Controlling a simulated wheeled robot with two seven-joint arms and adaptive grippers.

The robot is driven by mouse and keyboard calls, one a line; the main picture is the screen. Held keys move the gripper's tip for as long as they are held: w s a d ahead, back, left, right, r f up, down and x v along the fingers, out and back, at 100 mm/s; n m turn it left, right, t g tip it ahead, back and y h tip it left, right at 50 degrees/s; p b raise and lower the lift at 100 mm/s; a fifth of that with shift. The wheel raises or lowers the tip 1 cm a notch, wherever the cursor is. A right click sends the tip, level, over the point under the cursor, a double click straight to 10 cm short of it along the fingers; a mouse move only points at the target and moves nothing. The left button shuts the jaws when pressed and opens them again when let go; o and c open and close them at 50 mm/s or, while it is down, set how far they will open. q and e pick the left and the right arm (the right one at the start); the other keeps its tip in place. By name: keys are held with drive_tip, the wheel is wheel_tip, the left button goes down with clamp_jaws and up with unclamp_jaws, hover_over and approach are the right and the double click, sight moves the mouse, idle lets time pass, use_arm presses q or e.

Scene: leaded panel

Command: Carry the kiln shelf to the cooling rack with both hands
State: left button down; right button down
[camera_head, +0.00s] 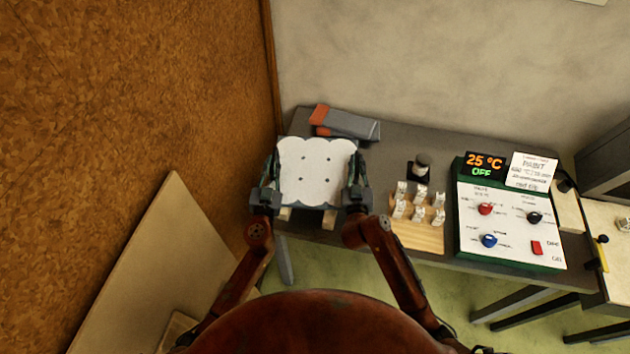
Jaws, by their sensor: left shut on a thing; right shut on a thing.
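The kiln shelf (316,172) is a pale white plate with scalloped edges and a few dark dots, lying flat at the left end of the grey table. My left gripper (270,180) is shut on its left edge. My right gripper (354,178) is shut on its right edge. Under the shelf's front edge, light wooden bar ends (329,219) show; I cannot tell whether the shelf rests on them or is just above. They may belong to the cooling rack, which is mostly hidden under the shelf.
Grey and orange folded items (345,124) lie behind the shelf. A wooden board with several small white pieces (418,234) is to the right, with a dark jar (421,166) behind. A green-framed control panel (510,224) reads 25 °C OFF. A brown wall (140,110) is close on the left.

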sight(273, 181)
drive_tip(key=shift+d+r, duration=0.1)
drive_tip(key=shift+r, duration=0.05)
